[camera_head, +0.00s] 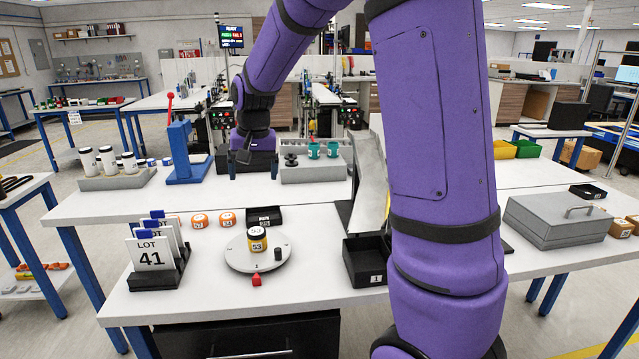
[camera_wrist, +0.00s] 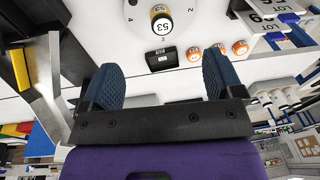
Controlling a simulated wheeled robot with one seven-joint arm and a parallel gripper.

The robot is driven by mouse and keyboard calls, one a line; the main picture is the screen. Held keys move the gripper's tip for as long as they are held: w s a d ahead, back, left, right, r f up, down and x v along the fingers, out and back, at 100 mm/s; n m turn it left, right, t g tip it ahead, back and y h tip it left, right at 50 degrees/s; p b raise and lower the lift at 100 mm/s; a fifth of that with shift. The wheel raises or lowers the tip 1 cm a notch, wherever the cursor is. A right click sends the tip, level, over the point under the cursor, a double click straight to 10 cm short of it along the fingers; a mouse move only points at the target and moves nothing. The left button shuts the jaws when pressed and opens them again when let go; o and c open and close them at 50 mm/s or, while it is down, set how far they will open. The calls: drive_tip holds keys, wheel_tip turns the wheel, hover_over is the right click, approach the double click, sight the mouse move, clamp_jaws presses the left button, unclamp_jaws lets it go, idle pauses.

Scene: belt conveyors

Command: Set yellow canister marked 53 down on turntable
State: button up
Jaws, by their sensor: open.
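The yellow canister marked 53 (camera_head: 257,238) stands upright on the round white turntable (camera_head: 238,256). The canister also shows in the wrist view (camera_wrist: 161,22), on the turntable's disc (camera_wrist: 182,10). A small dark peg (camera_head: 278,254) is on the turntable and a red pointer (camera_head: 256,280) is at its front edge. My gripper (camera_head: 253,166) is open and empty, behind and above the turntable, apart from the canister. Its two blue fingers (camera_wrist: 158,80) are spread wide in the wrist view, with nothing between them.
A black tray (camera_head: 264,217) and orange canisters (camera_head: 200,221) lie behind the turntable. The LOT 41 card rack (camera_head: 156,265) stands left, a black bin (camera_head: 367,262) right. A blue press (camera_head: 188,165) and a grey block with teal cups (camera_head: 312,172) stand farther back.

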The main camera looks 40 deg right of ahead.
drive_tip(key=s+a+r+n+t, duration=0.1)
drive_tip(key=s+a+r+n, duration=0.1)
drive_tip(key=s+r, duration=0.45)
drive_tip(key=s+a+r+n+t, duration=0.1)
drive_tip(key=s+a+r, duration=0.15)
drive_tip(key=s, duration=0.65)
drive_tip(key=s+a+n+t, duration=0.1)
drive_tip(key=s+n, duration=0.2)
drive_tip(key=s, duration=1.1)
drive_tip(key=shift+t, duration=0.3)
drive_tip(key=shift+a+f, duration=0.1)
drive_tip(key=shift+a, duration=0.05)
